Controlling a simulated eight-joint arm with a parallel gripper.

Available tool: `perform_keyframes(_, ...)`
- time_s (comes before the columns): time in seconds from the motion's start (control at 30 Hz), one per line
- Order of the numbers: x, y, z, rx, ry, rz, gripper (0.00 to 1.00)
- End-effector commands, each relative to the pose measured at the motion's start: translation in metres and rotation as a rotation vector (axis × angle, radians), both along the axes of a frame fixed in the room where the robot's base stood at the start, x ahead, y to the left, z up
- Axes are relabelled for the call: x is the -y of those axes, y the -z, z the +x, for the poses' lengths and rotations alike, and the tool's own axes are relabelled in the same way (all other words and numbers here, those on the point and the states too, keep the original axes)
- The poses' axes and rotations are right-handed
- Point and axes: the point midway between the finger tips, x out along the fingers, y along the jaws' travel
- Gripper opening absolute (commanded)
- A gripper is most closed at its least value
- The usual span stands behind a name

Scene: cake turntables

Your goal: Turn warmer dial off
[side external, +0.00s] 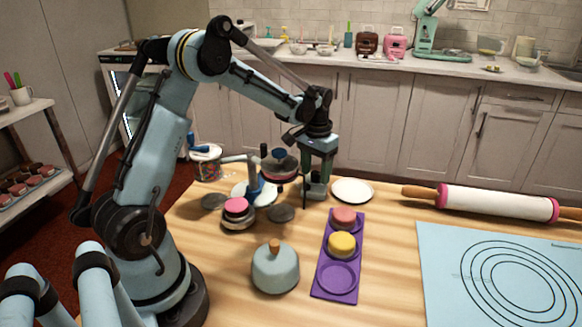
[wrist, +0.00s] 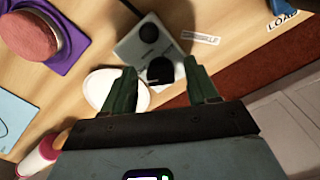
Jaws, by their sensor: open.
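A small grey box (wrist: 130,45) with two round black parts lies below my gripper in the wrist view. It looks like the warmer. One black round part (wrist: 152,32) is at its far end. The other, a black knob (wrist: 160,72) that looks like the dial, sits between my fingertips. My gripper (wrist: 160,65) is open, with one green finger on each side of this knob. I cannot tell whether they touch it. In the side external view my gripper (side external: 316,190) points down near the table's back edge and largely hides the box. Any dial marking is unreadable.
A white plate (side external: 352,191) lies right of my gripper. A purple tray (side external: 322,285) with round cakes is in front. Turntables (side external: 240,222) stand to the left. A domed pot (side external: 275,270), rolling pin (side external: 497,202) and blue mat (side external: 450,290) are on the table.

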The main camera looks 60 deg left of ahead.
Motion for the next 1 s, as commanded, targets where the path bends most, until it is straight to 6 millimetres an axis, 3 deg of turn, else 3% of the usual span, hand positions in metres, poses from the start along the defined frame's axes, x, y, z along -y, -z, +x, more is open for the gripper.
perform_keyframes(0.17,0.0,-0.013,0.0,0.0,0.0,0.0,0.58)
perform_keyframes(0.7,0.0,-0.105,0.0,0.0,0.0,0.0,0.58)
perform_keyframes(1.0,0.0,-0.121,0.0,0.0,0.0,0.0,0.58)
